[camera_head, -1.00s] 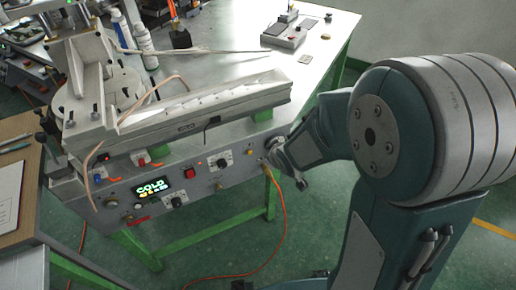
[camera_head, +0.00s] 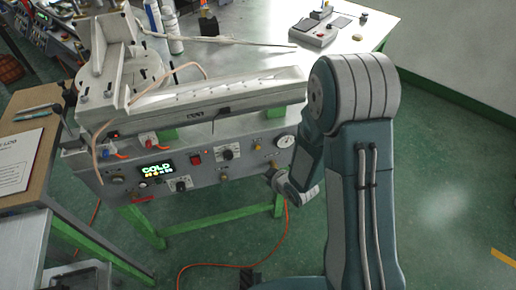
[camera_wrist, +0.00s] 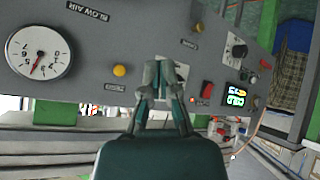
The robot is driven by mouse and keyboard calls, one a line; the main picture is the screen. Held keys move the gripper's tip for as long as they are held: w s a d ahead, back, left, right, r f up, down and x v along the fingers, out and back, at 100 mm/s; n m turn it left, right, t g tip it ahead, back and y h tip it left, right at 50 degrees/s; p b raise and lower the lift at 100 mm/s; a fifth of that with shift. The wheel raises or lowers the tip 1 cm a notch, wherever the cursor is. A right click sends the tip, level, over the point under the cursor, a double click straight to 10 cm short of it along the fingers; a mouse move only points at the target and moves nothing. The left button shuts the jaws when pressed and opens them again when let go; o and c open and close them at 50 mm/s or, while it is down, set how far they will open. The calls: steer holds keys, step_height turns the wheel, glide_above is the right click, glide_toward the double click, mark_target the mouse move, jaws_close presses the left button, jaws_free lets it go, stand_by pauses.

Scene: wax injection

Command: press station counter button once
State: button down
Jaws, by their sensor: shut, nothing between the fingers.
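I cannot tell which control is the counter button. In the wrist view, my gripper (camera_wrist: 166,70) is shut and empty in front of the panel. It lies between a round yellow button (camera_wrist: 120,70) on the left and the red switch (camera_wrist: 207,90) on the right. Whether the tips touch the panel is unclear. In the head view my wrist is right of the panel, below the gauge (camera_head: 285,141); the fingertips are not clear.
A grey box with controls (camera_head: 314,33) stands on the tabletop at the back. A long white metal trough (camera_head: 220,92) sits along the front edge. An orange cable (camera_head: 285,235) hangs to the green floor. Floor right of the station is clear.

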mark_target(258, 148)
steer(key=w+a, duration=0.1)
steer(key=w, duration=0.7)
steer(key=shift+w+a, duration=0.25)
steer(key=shift+a, duration=0.15)
steer(key=shift+a, duration=0.2)
steer(key=shift+d, duration=0.1)
stand_by(0.4)
stand_by(0.5)
steer(key=shift+w+r, duration=0.1)
steer(key=shift+w, duration=0.25)
